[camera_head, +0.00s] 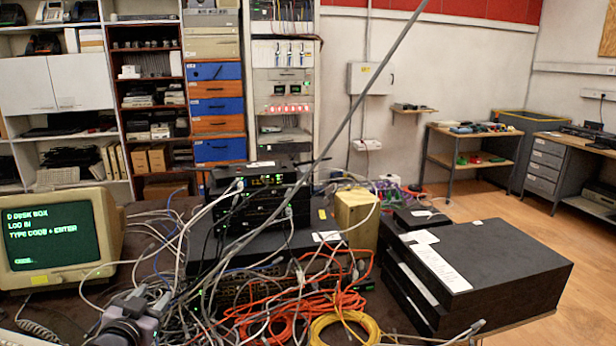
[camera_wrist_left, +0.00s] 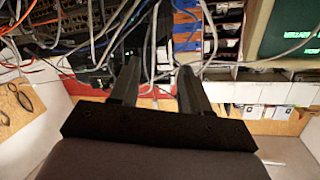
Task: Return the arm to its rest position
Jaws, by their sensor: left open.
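My left gripper (camera_head: 138,306) is low at the left of the head view, in front of the cable tangle and right of the old monitor (camera_head: 58,240). In the left wrist view its two dark fingers (camera_wrist_left: 156,82) stand apart with nothing held between them. Grey cables pass across the view near the fingertips, and I cannot tell whether they touch. My right gripper is in neither view.
A stack of black network boxes (camera_head: 262,190) stands on the dark table behind the cables. Orange cables (camera_head: 290,310) and a yellow cable coil (camera_head: 345,328) lie at the front. Large black boxes (camera_head: 500,265) fill the right side. Open floor (camera_head: 470,205) lies beyond.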

